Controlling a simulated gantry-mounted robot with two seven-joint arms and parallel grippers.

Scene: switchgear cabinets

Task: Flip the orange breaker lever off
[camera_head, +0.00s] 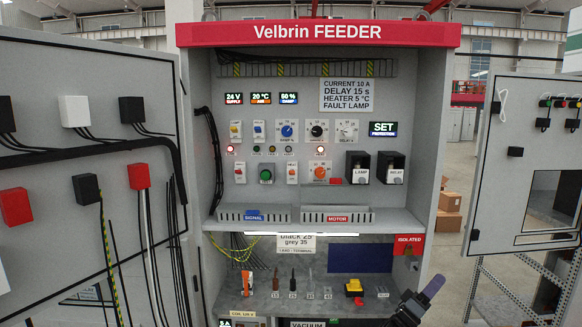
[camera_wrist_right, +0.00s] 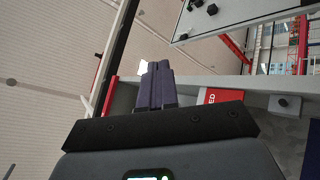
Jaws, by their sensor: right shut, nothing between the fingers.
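The open cabinet's panel holds small white breakers with coloured levers. The upper left breaker (camera_head: 236,131) shows a yellow-orange lever and stands beside a blue one (camera_head: 259,131). Two more, a lower left breaker (camera_head: 240,173) and a lower middle breaker (camera_head: 292,172), show orange-red parts. The levers are too small to tell their positions. An orange rotary knob (camera_head: 320,172) sits right of them. My right gripper (camera_head: 434,286) is at the lower right, outside the cabinet's right edge and well apart from the breakers. Its fingers are together and empty, also in the right wrist view (camera_wrist_right: 157,80). My left gripper is out of view.
Open doors flank the cabinet, left (camera_head: 90,200) and right (camera_head: 520,160). Two grey bins, signal (camera_head: 236,213) and motor (camera_head: 335,215), project below the panel. Tools and an orange item (camera_head: 247,282) stand on the lower shelf. Space before the panel looks clear.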

